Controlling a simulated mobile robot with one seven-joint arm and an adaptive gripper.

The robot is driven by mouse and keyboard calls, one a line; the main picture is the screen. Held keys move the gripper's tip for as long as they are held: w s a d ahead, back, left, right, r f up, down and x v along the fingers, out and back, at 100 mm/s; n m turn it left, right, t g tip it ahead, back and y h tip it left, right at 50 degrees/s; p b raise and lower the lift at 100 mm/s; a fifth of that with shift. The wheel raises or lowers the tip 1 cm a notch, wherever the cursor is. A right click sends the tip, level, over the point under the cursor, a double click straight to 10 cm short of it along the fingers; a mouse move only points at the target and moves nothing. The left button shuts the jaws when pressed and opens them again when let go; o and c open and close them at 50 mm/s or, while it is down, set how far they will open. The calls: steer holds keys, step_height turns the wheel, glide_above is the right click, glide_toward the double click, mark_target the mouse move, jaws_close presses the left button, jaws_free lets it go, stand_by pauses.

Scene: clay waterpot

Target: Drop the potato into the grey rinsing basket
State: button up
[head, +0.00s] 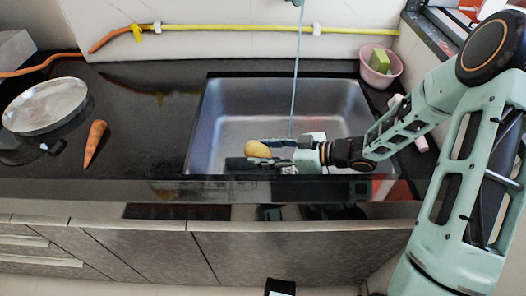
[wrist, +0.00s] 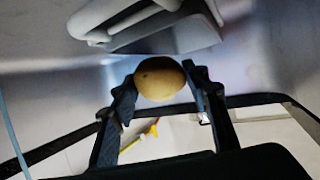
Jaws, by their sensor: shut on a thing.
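The potato (head: 257,149) is a yellow-brown oval held at the tips of my gripper (head: 268,152), over the near part of the steel sink. In the wrist view the potato (wrist: 160,79) sits between the two dark fingers of my gripper (wrist: 160,85), which is shut on it. A grey object with looped bars, apparently the grey rinsing basket (wrist: 180,35), shows beyond the potato at the top of the wrist view. In the head view only a dark grey part of it (head: 238,164) seems to show just below the potato; my gripper hides the rest.
The sink (head: 240,108) is set in a black counter. A pink bowl (head: 381,68) with a green sponge (head: 380,60) stands behind right. A carrot (head: 95,142) and a round metal pan (head: 45,105) lie at left. A thin blue hose (head: 296,75) hangs over the sink.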

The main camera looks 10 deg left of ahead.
mark_target(268, 151)
steer(key=shift+f, duration=0.45)
steer(key=o, duration=1.2)
steer(key=shift+r, duration=0.1)
steer(key=shift+r, duration=0.15)
steer(key=p+v, duration=0.1)
steer(key=v, duration=0.2)
steer(key=p+v, duration=0.1)
steer(key=v, duration=0.3)
steer(key=shift+a+r, duration=0.1)
steer(key=shift+r, duration=0.3)
steer(key=shift+d, duration=0.35)
